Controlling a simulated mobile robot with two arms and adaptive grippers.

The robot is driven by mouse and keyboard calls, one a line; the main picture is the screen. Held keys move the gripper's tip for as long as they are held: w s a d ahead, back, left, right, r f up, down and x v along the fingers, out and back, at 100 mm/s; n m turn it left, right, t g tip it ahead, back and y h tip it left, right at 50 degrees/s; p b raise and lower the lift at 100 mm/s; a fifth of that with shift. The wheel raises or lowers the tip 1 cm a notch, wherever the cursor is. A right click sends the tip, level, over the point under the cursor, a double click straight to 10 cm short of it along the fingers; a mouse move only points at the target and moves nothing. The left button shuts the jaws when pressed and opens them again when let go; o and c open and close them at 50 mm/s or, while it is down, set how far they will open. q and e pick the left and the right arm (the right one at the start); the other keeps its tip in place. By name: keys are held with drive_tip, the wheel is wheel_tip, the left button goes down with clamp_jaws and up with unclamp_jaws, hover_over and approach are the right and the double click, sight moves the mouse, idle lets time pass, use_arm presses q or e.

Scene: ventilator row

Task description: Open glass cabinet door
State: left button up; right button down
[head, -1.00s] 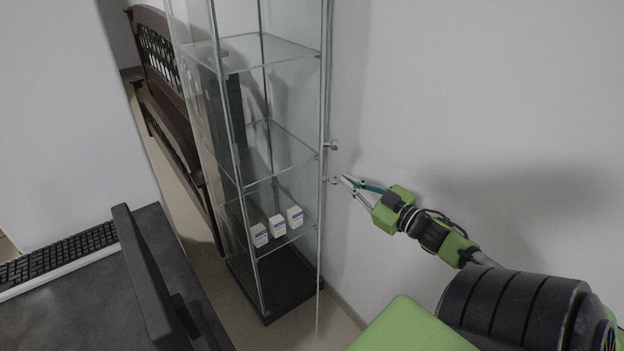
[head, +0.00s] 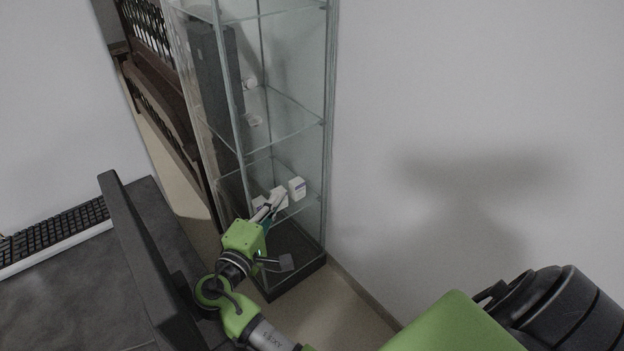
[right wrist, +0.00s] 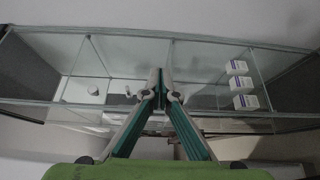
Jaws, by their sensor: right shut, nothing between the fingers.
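The tall glass cabinet (head: 327,140) stands against the wall in the head view. It also shows in the right wrist view (right wrist: 215,112). Two small pale door handles, an upper one (head: 250,84) and a lower one (head: 254,120), show at its left part. They seem to appear in the right wrist view too, one as a pale knob (right wrist: 92,89). The clear door panel's outline is hard to make out, so I cannot tell its exact angle. My right gripper (head: 275,201) is shut and empty, low before the cabinet; its fingertips (right wrist: 161,88) meet.
Several white boxes (head: 297,189) stand on a low cabinet shelf. A dark desk (head: 70,295) with a keyboard (head: 55,238) and a thin upright screen (head: 150,270) is at the left, close to my right arm. A dark wooden bench (head: 165,110) stands behind. Bare wall lies right.

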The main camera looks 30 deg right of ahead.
use_arm(q)
drive_tip(key=shift+w+d+r+p, duration=0.1)
drive_tip(key=shift+d+r+p, duration=0.1)
drive_tip(key=shift+r+p, duration=0.4)
drive_tip(key=shift+d+r+p, duration=0.15)
drive_tip(key=shift+r+p, duration=0.35)
drive_tip(key=shift+r, duration=0.1)
use_arm(e)
drive_tip(key=w+d, duration=0.2)
drive_tip(key=d, duration=0.9)
drive_tip(key=shift+w+d+r, duration=0.15)
drive_tip(key=shift+w+d, duration=0.05)
drive_tip(key=shift+w, duration=0.2)
use_arm(q)
drive_tip(key=shift+f, duration=0.1)
use_arm(e)
drive_tip(key=shift+w, duration=0.1)
